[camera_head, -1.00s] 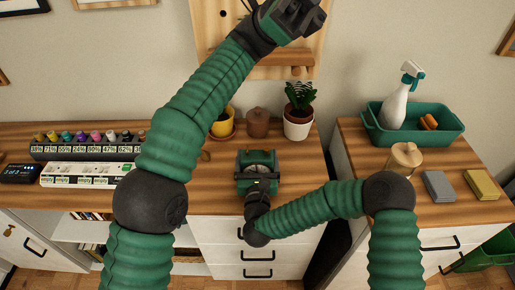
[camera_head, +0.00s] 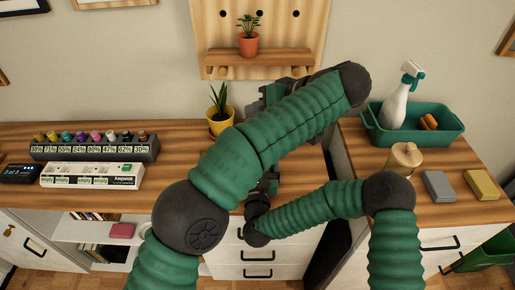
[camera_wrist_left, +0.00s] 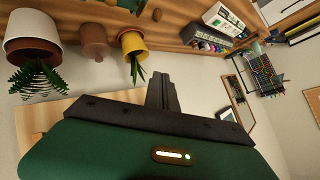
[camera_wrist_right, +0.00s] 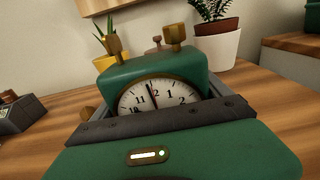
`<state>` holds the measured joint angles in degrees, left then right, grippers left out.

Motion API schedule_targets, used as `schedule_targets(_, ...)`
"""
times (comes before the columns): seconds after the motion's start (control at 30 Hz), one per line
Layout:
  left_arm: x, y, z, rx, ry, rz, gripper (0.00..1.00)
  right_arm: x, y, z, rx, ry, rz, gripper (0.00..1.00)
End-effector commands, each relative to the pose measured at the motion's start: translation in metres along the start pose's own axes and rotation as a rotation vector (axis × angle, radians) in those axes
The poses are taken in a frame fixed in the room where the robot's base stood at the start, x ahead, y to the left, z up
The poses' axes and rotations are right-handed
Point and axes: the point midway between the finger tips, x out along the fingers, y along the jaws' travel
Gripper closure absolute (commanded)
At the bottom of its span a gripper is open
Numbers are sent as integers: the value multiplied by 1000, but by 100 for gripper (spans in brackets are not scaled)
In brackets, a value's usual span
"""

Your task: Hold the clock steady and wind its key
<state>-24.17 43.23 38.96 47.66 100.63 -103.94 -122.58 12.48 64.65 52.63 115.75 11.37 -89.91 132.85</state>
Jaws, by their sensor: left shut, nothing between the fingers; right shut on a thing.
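The clock (camera_wrist_right: 150,72) is green with a white dial and brass fittings on top, standing upright in the right wrist view. A brass knob (camera_wrist_right: 86,113) shows at its left side; I cannot tell if it is the key. My right gripper (camera_wrist_right: 168,116) is shut on the clock's body from the front. In the head view my right gripper (camera_head: 268,186) shows only partly, and my left forearm hides the clock. My left gripper (camera_head: 254,107) is shut and empty, above the back of the desk; its fingers show together in the left wrist view (camera_wrist_left: 163,92).
A yellow-potted plant (camera_head: 219,121) stands at the back of the desk. A brown jar (camera_wrist_left: 95,42) and a white-potted plant (camera_wrist_left: 32,38) show beside it in the left wrist view. A shelf with a small plant (camera_head: 249,43) is above. A paint rack (camera_head: 95,152) lies left.

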Motion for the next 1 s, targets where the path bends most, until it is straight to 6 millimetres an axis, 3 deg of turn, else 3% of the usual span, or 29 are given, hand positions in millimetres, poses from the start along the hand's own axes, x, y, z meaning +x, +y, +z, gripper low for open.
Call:
schedule_targets(0.1, -15, 31, 44, 101, -146, 122, 100, 0, 0, 0, 0, 1, -1, 68)
schedule_targets(0.2, -23, 43, 63, 144, -207, 174, 100, 0, 0, 0, 0, 1, -1, 68)
schedule_targets(0.37, -12, 47, 70, 156, -223, 185, 100, 0, -1, 0, 0, 1, -1, 68)
schedule_targets(0.73, 55, 58, 86, 152, -222, 183, 100, 0, 0, 0, 0, 1, -1, 68)
schedule_targets(1.0, 71, 61, 89, 150, -221, 185, 100, 0, 0, 0, 0, 1, 0, 68)
